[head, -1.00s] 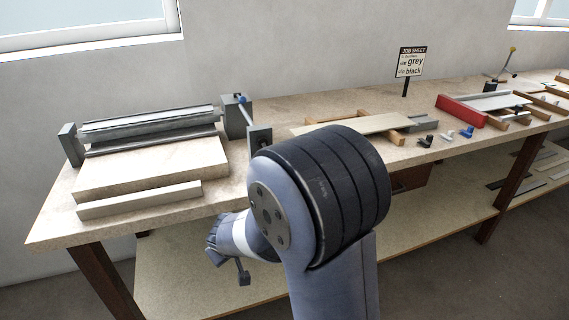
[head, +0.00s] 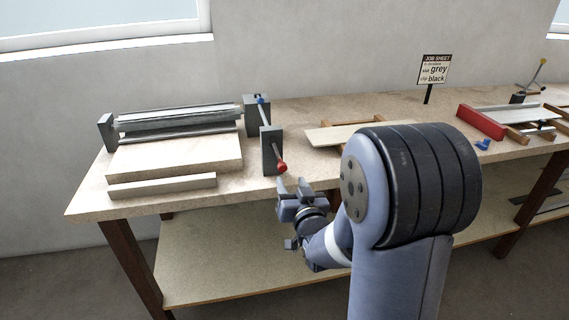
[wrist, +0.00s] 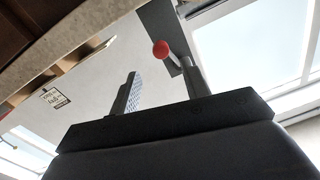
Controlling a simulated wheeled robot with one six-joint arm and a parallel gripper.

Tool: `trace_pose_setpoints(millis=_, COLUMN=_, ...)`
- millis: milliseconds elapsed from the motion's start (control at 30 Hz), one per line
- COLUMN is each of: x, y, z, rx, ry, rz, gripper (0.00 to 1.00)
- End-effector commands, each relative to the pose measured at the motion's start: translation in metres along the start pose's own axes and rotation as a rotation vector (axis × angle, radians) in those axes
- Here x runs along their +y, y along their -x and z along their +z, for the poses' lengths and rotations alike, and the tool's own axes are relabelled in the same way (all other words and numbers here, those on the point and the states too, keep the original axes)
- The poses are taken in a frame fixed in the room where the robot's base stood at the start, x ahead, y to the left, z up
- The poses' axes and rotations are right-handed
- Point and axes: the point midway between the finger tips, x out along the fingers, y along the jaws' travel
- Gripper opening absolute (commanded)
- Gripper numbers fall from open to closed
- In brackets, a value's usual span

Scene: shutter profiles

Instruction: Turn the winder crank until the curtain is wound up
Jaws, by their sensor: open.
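The winder stands at the bench's left end, with a grey bracket (head: 107,132) on the left and grey blocks (head: 270,150) on the right. Grey curtain slats (head: 180,117) lie along the roller between them. The crank's red knob (head: 282,167) sticks out at the front block; it also shows in the wrist view (wrist: 161,48). My gripper (head: 293,186) is open and empty, just below the knob and off the bench's front edge. In the wrist view the knob appears between the two fingers, beyond the tips, apparently not touching.
A pale board (head: 175,154) and a strip (head: 162,186) lie in front of the roller. A wooden frame (head: 340,136), a job sheet sign (head: 434,70) and a red block (head: 481,121) stand to the right. A lower shelf (head: 220,260) runs below.

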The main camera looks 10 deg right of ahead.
Motion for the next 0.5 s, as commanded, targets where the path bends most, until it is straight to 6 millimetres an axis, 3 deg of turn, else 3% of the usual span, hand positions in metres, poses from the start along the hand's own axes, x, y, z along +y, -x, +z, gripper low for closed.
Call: trace_pose_setpoints(millis=500, x=-0.001, y=-0.084, z=0.001, rx=-0.004, ry=0.0, rz=-0.002, gripper=0.44)
